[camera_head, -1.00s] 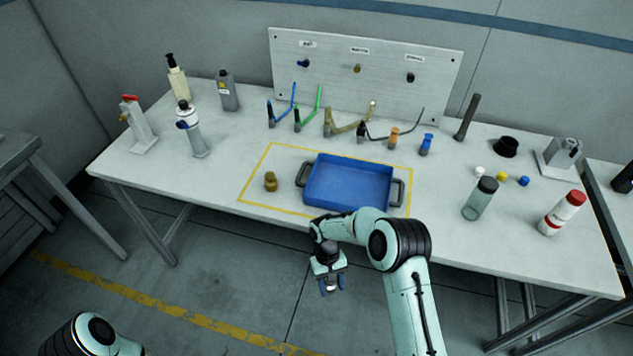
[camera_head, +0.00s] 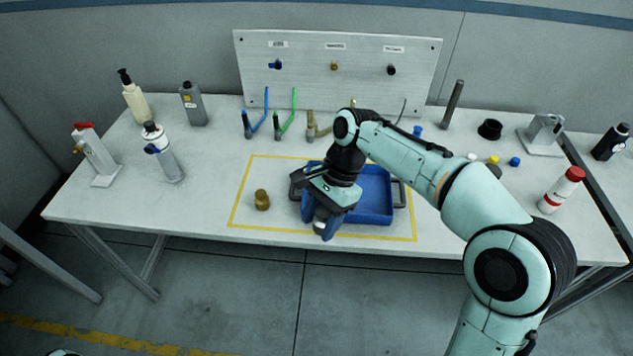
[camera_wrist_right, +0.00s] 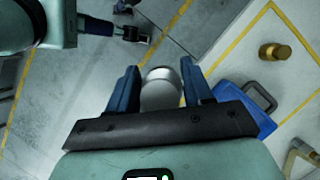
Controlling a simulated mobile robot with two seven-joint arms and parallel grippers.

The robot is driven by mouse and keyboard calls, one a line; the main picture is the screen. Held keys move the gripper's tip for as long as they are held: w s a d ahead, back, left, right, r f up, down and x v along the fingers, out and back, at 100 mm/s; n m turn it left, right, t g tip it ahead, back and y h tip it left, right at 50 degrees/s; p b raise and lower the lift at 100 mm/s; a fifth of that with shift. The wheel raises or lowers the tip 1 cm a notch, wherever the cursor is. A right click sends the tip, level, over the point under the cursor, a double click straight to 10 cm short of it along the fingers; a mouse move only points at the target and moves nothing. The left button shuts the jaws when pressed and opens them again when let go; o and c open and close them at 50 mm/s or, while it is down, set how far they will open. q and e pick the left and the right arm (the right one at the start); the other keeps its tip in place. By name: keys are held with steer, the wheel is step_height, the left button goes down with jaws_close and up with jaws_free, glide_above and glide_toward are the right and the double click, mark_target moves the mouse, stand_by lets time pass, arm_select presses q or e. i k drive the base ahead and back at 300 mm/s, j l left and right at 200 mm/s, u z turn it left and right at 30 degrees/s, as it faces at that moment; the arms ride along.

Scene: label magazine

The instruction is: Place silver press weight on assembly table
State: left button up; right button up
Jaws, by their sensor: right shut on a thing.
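My right gripper (camera_head: 318,220) is shut on the silver press weight (camera_head: 319,226), which barely shows between its blue fingers. In the right wrist view the weight (camera_wrist_right: 161,90) is a shiny rounded cylinder between the two fingers (camera_wrist_right: 160,88). In the head view the gripper covers the left front part of the blue tray (camera_head: 375,196), near the front edge of the assembly table (camera_head: 215,180). What seems to be my left gripper (camera_wrist_right: 100,27) shows at the upper left of the right wrist view; its jaws are unclear.
A brass weight (camera_head: 262,200) stands inside the yellow outline (camera_head: 241,190), left of the tray. Bottles and a press stand at the left. A label board (camera_head: 335,75) rises at the back. A red-capped bottle (camera_head: 562,190) is at the right. The front left tabletop is clear.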

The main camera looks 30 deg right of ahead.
mark_target(272, 174)
steer(key=i, duration=1.2)
